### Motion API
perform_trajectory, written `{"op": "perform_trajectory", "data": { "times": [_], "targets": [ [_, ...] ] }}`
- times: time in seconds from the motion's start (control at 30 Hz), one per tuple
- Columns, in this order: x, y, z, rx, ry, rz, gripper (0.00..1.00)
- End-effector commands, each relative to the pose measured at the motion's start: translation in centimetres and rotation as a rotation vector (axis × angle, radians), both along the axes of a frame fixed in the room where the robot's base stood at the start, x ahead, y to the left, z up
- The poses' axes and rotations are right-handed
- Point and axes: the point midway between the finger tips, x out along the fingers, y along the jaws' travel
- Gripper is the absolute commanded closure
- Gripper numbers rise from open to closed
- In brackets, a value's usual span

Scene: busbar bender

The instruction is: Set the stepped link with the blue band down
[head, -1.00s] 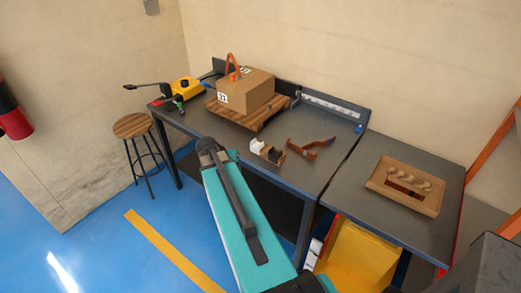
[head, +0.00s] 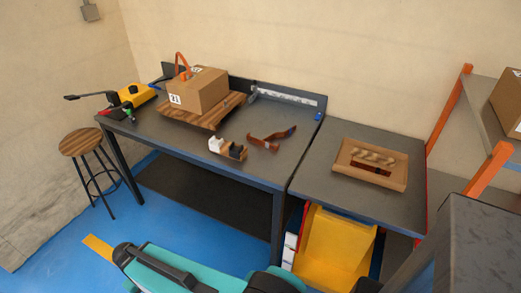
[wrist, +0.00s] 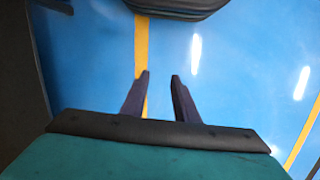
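My gripper (wrist: 160,78) is open in the wrist view, with nothing between its two dark fingers and the blue floor behind them. In the head view my teal arm crosses the bottom edge, below and in front of the bench, and the fingers do not show. A bent copper-brown link (head: 272,138) lies on the dark bench (head: 262,175). An orange looped link (head: 181,66) stands at the cardboard box (head: 205,93). I cannot make out a blue band on either piece, so I cannot tell which is the stepped link.
The box rests on a slatted wooden board (head: 190,117). A small wooden holder with white and black blocks (head: 228,148) sits near the bench front. A wooden tray (head: 345,173) lies on the right table. A yellow bin (head: 335,250) stands below and a stool (head: 82,142) at left.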

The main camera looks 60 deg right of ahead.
Motion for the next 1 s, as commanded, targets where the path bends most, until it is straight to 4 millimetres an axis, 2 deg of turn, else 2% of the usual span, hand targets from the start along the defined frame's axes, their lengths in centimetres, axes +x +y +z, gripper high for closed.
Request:
{"op": "perform_trajectory", "data": {
  "times": [0.03,0.1,0.6,0.8,1.0],
  "targets": [
    [-1.2,0.4,-2.7,0.005,0.024,0.009,0.72],
    [-2.7,0.7,-5.0,0.012,0.054,0.016,0.72],
    [-13.3,1.5,-19.6,0.026,0.244,0.034,0.72],
    [-16.5,1.5,-23.3,0.027,0.298,0.033,0.72],
    [-17.8,1.5,-24.4,0.027,0.319,0.033,0.72]
  ]
}}
